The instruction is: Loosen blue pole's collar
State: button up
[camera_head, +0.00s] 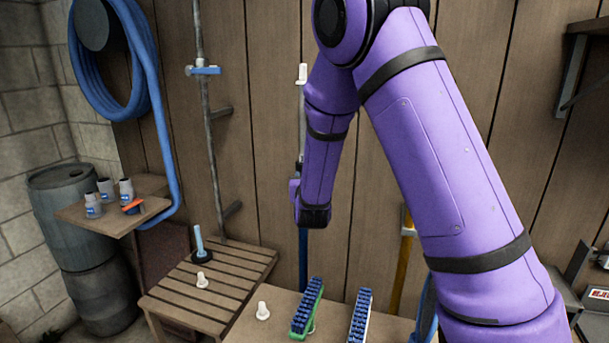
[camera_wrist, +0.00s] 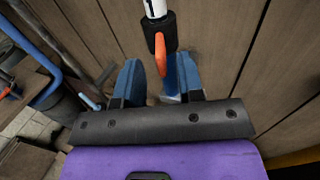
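The blue pole (camera_head: 303,258) stands upright against the wooden wall, its lower blue length showing under my wrist in the head view. Its thin pale upper length (camera_head: 301,115) rises above my wrist to a white top. In the wrist view, the black collar (camera_wrist: 158,36) sits around the white, marked upper tube (camera_wrist: 155,8). An orange lever (camera_wrist: 161,56) hangs from the collar. My gripper (camera_wrist: 156,77) is open, with its two blue fingers apart below the collar. The lever's lower end lies between them in the picture; contact cannot be told.
A yellow pole (camera_head: 403,262) stands to the right. A slatted bench (camera_head: 190,290) and a table with a green brush (camera_head: 307,308) and a white-blue brush (camera_head: 360,315) lie below. A small shelf (camera_head: 70,212) with bottles and a coiled blue hose (camera_head: 160,130) are left.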

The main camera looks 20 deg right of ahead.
jog(key=v, duration=0.6)
jog(key=shift+c, duration=0.4)
